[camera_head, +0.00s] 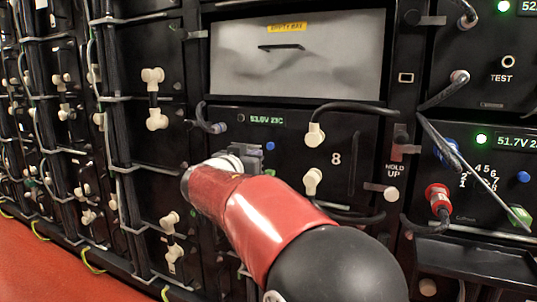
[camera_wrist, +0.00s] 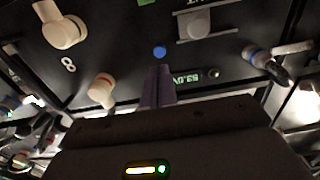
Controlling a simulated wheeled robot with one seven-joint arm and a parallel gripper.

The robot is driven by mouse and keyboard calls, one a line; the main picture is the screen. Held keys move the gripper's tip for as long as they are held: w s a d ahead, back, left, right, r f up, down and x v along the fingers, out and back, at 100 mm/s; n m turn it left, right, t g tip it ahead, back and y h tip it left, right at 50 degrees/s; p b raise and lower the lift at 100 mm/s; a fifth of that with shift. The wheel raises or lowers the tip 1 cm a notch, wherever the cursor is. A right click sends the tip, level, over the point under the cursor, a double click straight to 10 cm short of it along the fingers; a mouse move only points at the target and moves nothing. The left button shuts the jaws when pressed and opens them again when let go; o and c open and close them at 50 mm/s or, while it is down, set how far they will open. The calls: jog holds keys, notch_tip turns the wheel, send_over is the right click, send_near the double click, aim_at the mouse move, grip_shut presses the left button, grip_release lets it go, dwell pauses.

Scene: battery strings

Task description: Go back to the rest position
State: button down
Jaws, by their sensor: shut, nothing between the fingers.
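My gripper (camera_head: 255,152) is at the end of my red arm, in front of the black battery unit marked 8 (camera_head: 290,140). In the wrist view my gripper (camera_wrist: 159,72) has its fingers together with nothing between them. They point at the unit's face, close to a blue button (camera_wrist: 159,51). Whether the tips touch the face I cannot tell. My arm hides the lower left of the unit.
White connectors (camera_head: 314,135) and black cables stick out of unit 8. A grey panel labelled empty bay (camera_head: 300,75) is above. Cabled racks (camera_head: 150,130) stand left, and a red connector (camera_head: 438,197) and a small shelf (camera_head: 478,260) are right. Red floor (camera_head: 40,265) is free at lower left.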

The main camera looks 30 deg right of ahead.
jog(key=shift+s+a, duration=0.35)
jog(key=shift+a, duration=0.05)
jog(key=s+a+f+n+g+y+p, duration=0.2)
jog(key=s+f+y, duration=0.15)
jog(key=s, duration=0.65)
jog(key=s+a+f+n+g+y+p, duration=0.1)
jog(key=s+f+n+g+y+p, duration=0.3)
jog(key=s, duration=0.5)
jog(key=s+a+f+n+y+p, duration=0.1)
jog(key=s+a+f+n+y, duration=0.1)
jog(key=s+a+f+y, duration=0.1)
jog(key=s+a+f+n+y+p, duration=0.1)
jog(key=s+a+f, duration=0.4)
jog(key=s, duration=0.5)
jog(key=shift+a+n+t+y, duration=0.3)
jog(key=shift+a+n+y, duration=0.4)
jog(key=shift+a+y, duration=0.7)
dwell(0.9)
